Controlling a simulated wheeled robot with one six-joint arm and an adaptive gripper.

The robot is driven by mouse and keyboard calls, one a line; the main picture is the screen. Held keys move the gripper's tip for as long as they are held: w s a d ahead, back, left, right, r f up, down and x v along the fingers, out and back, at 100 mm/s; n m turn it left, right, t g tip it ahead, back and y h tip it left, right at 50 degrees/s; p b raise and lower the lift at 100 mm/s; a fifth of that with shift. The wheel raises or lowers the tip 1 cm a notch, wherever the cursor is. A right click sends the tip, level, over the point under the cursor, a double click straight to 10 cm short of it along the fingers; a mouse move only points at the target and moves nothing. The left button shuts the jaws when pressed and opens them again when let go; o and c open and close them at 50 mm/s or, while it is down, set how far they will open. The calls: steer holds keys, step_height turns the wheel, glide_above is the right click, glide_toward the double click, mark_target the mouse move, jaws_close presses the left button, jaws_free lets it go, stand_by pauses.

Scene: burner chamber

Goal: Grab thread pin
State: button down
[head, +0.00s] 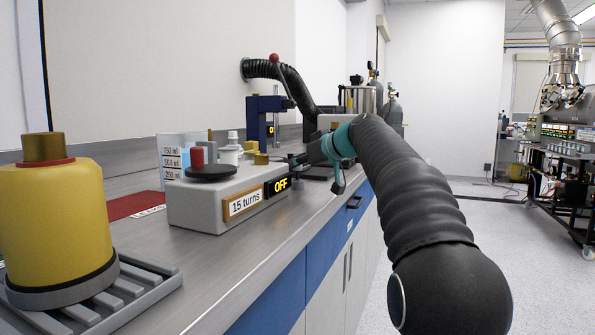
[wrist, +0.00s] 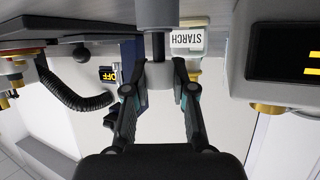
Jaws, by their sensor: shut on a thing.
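My gripper (wrist: 158,82) has its two dark fingers closed around a short grey cylinder (wrist: 160,72), which looks like the thread pin. A thin dark rod runs from this cylinder to a wider grey cylinder (wrist: 155,12) at the picture's edge. The pin cannot be made out clearly there. The display (wrist: 290,52) also shows large at right in the wrist view.
The box carries a black disc with a red knob (head: 197,158) and a brass knob (head: 261,159). A yellow container (head: 55,220) stands on a slotted grey rack at left. A white bottle (head: 230,150) and a blue stand (head: 262,120) are behind.

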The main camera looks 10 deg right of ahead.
step_height(320, 180, up, 10)
steer(key=p, duration=0.4)
stand_by(0.3)
